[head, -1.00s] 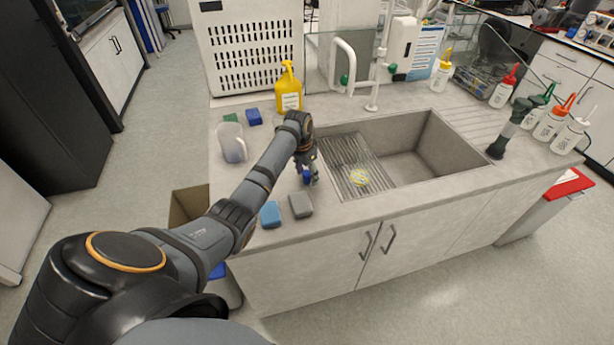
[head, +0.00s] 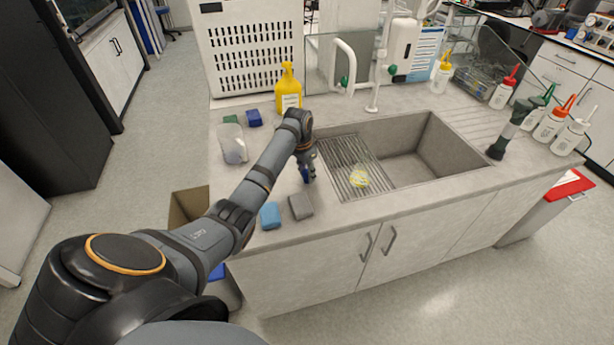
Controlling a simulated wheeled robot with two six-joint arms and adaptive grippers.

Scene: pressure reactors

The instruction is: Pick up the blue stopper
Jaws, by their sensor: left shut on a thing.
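The blue stopper (head: 305,176) is a small dark blue piece at the left of the sink, mostly hidden by my gripper. My left gripper (head: 309,178) points down over the counter and is shut on the stopper. I cannot tell whether the stopper touches the counter. My right gripper is not in view.
A light blue sponge (head: 270,215) and a grey sponge (head: 301,206) lie near the front edge. A clear beaker (head: 232,146), green and blue sponges, and a yellow pump bottle (head: 288,92) stand behind. The sink (head: 410,160) with its rack (head: 346,160) is to the right.

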